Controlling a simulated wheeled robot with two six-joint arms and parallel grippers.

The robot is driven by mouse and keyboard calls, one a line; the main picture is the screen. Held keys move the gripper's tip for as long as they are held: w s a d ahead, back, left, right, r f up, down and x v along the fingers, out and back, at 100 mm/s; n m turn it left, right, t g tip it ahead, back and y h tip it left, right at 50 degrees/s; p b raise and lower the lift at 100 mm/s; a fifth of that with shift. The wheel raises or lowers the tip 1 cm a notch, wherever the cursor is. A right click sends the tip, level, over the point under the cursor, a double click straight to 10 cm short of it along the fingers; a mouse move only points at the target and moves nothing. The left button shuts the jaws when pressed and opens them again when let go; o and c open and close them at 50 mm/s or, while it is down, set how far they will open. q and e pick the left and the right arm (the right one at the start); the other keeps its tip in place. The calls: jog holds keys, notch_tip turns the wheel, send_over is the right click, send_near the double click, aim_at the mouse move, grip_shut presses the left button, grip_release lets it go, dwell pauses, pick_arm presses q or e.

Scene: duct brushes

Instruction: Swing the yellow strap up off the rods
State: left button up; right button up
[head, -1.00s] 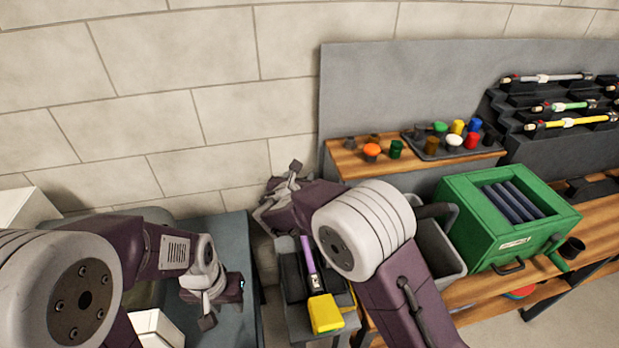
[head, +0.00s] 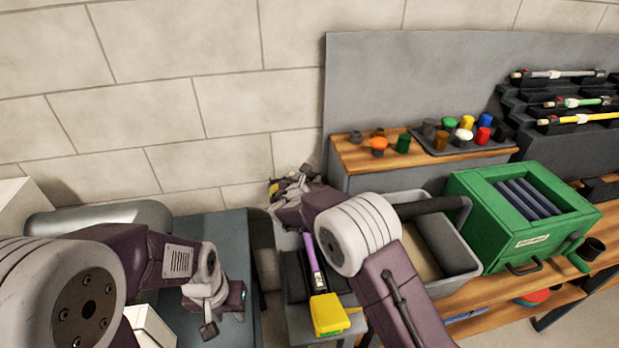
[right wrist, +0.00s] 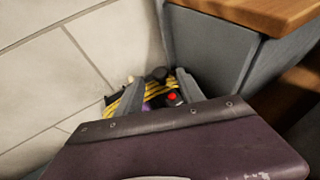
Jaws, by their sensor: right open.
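The yellow strap (right wrist: 184,88) shows in the right wrist view as yellow bands beyond and beside my right gripper's fingers. A small yellow patch at my right gripper in the head view may be part of it. My right gripper (head: 285,187) is open at the wall side of the bench; its two grey fingers (right wrist: 158,94) stand apart in the right wrist view, with yellow, purple and dark parts between and beyond them. Contact cannot be told, and the rods are mostly hidden. My left gripper (head: 222,310) is at the lower left, away from the strap.
A grey bin (head: 465,265) and a green box (head: 525,222) stand right of my right arm. A purple-handled tool with a yellow block (head: 328,315) lies below my right gripper. Coloured caps fill a tray (head: 440,150). The pale wall (head: 200,140) is close behind.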

jog(key=shift+x, duration=1.15)
grip_shut()
dwell(0.5)
